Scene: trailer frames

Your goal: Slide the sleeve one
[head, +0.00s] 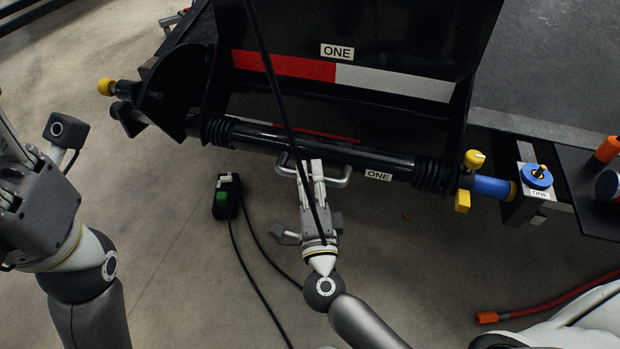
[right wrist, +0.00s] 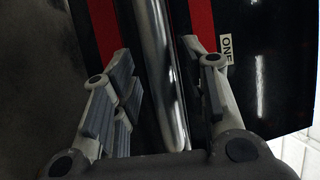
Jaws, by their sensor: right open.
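Sleeve one is a dark tube (head: 262,138) along the lower edge of the black trailer frame, with ribbed black bellows at both ends and a white ONE label (head: 377,175). A silver bar handle (head: 342,178) sits on its near side. My right gripper (head: 312,166) is at the middle of this handle, hiding part of it. In the right wrist view the open fingers (right wrist: 158,62) stand on either side of the silver bar (right wrist: 163,95), with gaps visible. My left gripper (head: 18,175) is partly cut off at the left edge, away from the sleeve; its jaws are unclear.
Right of the sleeve are a yellow clamp (head: 474,160), a blue rod section (head: 490,187) and a blue knob (head: 538,177). A red hose (head: 550,303) lies lower right.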

